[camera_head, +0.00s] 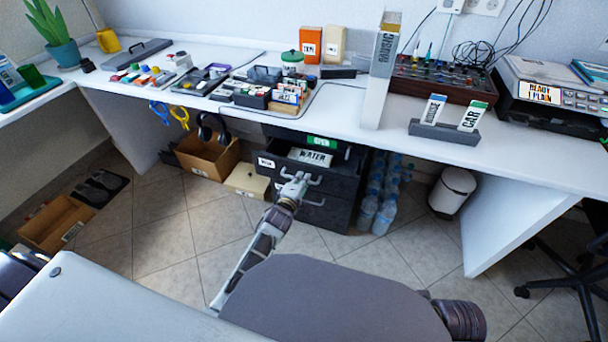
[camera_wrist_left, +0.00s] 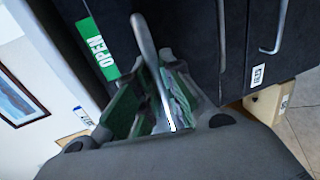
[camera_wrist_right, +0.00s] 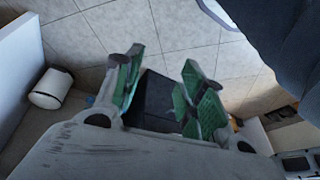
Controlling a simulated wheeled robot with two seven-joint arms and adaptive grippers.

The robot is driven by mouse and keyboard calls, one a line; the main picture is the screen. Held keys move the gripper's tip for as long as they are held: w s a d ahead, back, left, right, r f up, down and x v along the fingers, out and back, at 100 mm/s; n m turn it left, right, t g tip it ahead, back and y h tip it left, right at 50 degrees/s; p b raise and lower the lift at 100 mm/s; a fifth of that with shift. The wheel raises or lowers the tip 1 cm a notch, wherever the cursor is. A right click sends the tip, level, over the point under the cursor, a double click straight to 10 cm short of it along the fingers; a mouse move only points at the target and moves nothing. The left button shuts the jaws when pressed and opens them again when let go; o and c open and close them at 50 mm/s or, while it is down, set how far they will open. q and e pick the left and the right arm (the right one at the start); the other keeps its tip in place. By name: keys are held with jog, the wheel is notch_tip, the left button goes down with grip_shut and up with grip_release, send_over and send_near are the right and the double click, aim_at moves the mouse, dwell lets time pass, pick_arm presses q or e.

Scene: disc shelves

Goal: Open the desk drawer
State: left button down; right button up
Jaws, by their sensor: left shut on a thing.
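The dark desk drawer cabinet (camera_head: 335,208) stands under the white desk. Its upper part carries a green OPEN label (camera_head: 322,143), which also shows in the left wrist view (camera_wrist_left: 96,50). A drawer below looks pulled partly out, with a white WATER-labelled thing (camera_head: 310,157) inside. My left gripper (camera_head: 294,186) is at that drawer's front, shut on a grey bar handle (camera_wrist_left: 146,45); its fingers hide part of the handle. My right gripper (camera_wrist_right: 160,70) is open and empty above the floor in the right wrist view, with a dark thing beyond its fingers.
Water bottles (camera_head: 375,200) stand right of the cabinet, and a white bin (camera_head: 452,190) farther right. A cream box (camera_head: 247,181) and a cardboard box (camera_head: 208,158) with headphones are on the left. The tiled floor (camera_head: 170,245) before the cabinet is mostly clear.

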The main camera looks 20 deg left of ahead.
pick_arm(q)
jog(key=f+p+v, duration=0.2)
jog(key=p+v, duration=0.4)
jog(key=v, duration=0.4)
jog(key=s+f+p+v, duration=0.1)
jog(key=f+p+v, duration=0.1)
jog(key=p+v, duration=0.5)
jog(key=shift+f+v, duration=0.25)
jog(key=shift+v, duration=1.85)
pick_arm(e)
jog(key=s+d+f, duration=0.2)
jog(key=f, duration=0.6)
jog(key=s+d+f+h, duration=0.1)
jog(key=s+d+f, duration=0.1)
jog(key=f, duration=0.7)
jog(key=s+d+f, duration=0.2)
jog(key=d+f, duration=0.2)
jog(key=f, duration=0.5)
jog(key=shift+s+d+f+g+h, duration=0.15)
jog(key=shift+s+f+g+h, duration=0.15)
jog(key=shift+g+h, duration=0.1)
pick_arm(q)
jog(key=c, duration=1.5)
grip_release()
